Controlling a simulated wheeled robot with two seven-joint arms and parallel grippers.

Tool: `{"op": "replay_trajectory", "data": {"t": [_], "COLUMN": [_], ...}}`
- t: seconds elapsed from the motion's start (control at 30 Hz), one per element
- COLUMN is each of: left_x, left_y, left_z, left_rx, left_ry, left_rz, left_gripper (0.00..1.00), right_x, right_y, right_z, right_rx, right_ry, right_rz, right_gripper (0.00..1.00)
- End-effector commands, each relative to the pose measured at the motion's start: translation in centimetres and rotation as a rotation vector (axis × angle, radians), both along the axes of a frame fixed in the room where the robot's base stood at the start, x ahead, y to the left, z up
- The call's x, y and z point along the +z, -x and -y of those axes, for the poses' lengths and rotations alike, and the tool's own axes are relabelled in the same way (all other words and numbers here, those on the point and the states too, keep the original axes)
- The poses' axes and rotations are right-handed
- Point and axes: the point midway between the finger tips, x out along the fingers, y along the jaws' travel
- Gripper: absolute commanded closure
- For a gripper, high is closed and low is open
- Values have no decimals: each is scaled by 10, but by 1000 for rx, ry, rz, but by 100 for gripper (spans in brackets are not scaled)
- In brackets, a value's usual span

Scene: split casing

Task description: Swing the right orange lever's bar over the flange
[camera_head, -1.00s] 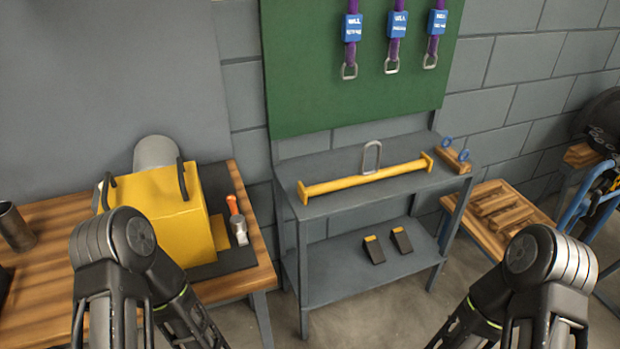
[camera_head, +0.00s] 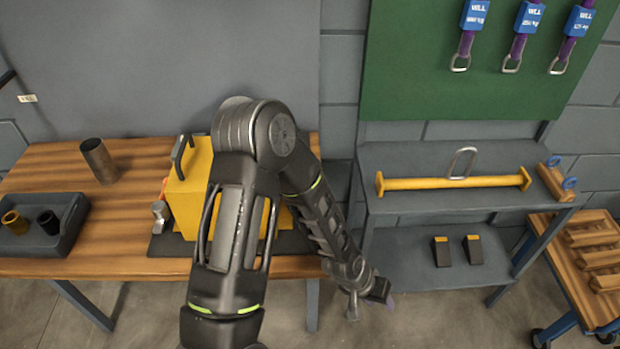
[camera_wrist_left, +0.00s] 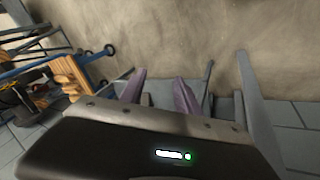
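The yellow casing (camera_head: 188,195) stands on a dark mat (camera_head: 168,247) on the wooden bench, largely covered by my left arm. A black handle (camera_head: 180,158) rises from its top. At its left side a small grey fitting (camera_head: 160,211) shows with a bit of orange above it, likely the left lever. The right orange lever and its flange are hidden behind my arm. My left gripper (camera_head: 388,300) hangs low, right of the bench front. In the left wrist view its purple fingers (camera_wrist_left: 160,88) stand apart with nothing between them. My right gripper is out of view.
A dark tray (camera_head: 65,225) with two small cups and a brown metal cylinder (camera_head: 98,160) stand on the bench's left. A grey shelf table (camera_head: 410,155) with a yellow bar (camera_head: 450,183) stands right. Open floor lies between bench and shelf.

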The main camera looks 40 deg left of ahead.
Motion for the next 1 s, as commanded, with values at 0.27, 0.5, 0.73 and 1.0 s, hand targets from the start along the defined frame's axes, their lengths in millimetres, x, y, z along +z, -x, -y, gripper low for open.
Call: {"op": "replay_trajectory", "data": {"t": [0.27,0.5,0.73,1.0], "left_x": [145,274,306,307], "left_y": [-114,-109,-61,-53], "left_z": [-84,-200,-239,-240], "left_rx": [56,278,457,481], "left_ry": [-84,-289,-400,-409], "left_rz": [48,-191,-414,-447], "left_gripper": [61,61,61,61], "right_x": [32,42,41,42], "right_y": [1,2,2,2], "right_z": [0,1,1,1], "right_rx": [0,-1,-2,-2], "right_ry": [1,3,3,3], "right_rz": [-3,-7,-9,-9], "right_gripper": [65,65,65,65]}}
